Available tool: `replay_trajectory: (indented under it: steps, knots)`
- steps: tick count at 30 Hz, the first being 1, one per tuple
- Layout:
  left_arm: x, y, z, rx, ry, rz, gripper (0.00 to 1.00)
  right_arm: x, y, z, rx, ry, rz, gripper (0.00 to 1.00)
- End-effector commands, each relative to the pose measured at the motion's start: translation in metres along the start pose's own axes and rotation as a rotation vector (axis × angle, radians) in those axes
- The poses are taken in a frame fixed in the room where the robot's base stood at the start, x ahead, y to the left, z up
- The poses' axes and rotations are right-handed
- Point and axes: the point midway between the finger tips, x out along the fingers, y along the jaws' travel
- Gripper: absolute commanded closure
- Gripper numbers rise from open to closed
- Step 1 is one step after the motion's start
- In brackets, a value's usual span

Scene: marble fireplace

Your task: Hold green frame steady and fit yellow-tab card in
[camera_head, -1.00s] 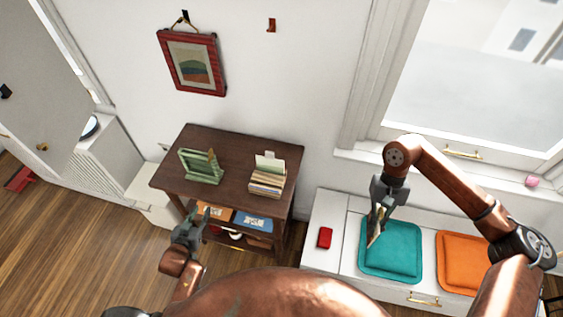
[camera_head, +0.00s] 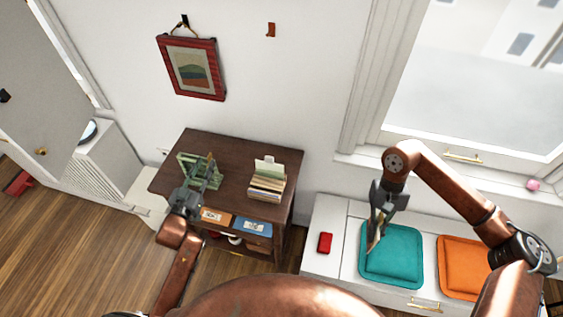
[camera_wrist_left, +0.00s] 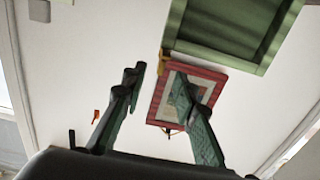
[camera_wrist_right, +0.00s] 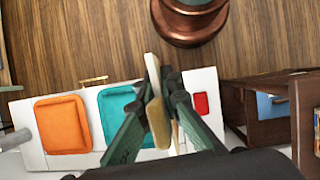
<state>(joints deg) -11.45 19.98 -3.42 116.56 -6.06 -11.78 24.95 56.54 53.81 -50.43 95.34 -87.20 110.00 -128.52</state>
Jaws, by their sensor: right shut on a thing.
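The green frame (camera_head: 213,180) stands on the left part of the dark wooden table, partly hidden by my left gripper. It also shows close up at the upper right of the left wrist view (camera_wrist_left: 225,38). My left gripper (camera_head: 194,184) is open, with its fingers apart and nothing between them, just in front of the frame. My right gripper (camera_head: 378,220) is shut on a thin cream and tan piece, seemingly the card (camera_wrist_right: 157,105), seen nearly edge-on. It is held above the white bench near the teal cushion. I cannot make out a yellow tab.
The dark table (camera_head: 235,160) also holds a stack of books or cards (camera_head: 267,182) on its right. The white bench carries a red box (camera_head: 325,243), a teal cushion (camera_head: 392,255) and an orange cushion (camera_head: 462,262). A red picture frame (camera_head: 192,68) hangs on the wall.

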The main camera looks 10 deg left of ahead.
Motion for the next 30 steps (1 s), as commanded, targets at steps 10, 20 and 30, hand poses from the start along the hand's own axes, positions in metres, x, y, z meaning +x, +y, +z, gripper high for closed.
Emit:
replay_trajectory:
  steps: [10,20,30]
  knots:
    - [0.045,0.001,0.001,-0.001,-0.001,0.000,0.73,0.002,0.000,-0.001,0.000,-0.001,0.000,1.00]
    - [0.050,0.000,0.001,-0.001,-0.003,0.000,0.73,0.002,0.000,-0.001,0.000,-0.001,0.000,1.00]
    - [0.050,0.000,0.001,0.000,-0.002,-0.001,0.93,0.002,0.000,-0.001,0.000,-0.001,0.000,1.00]
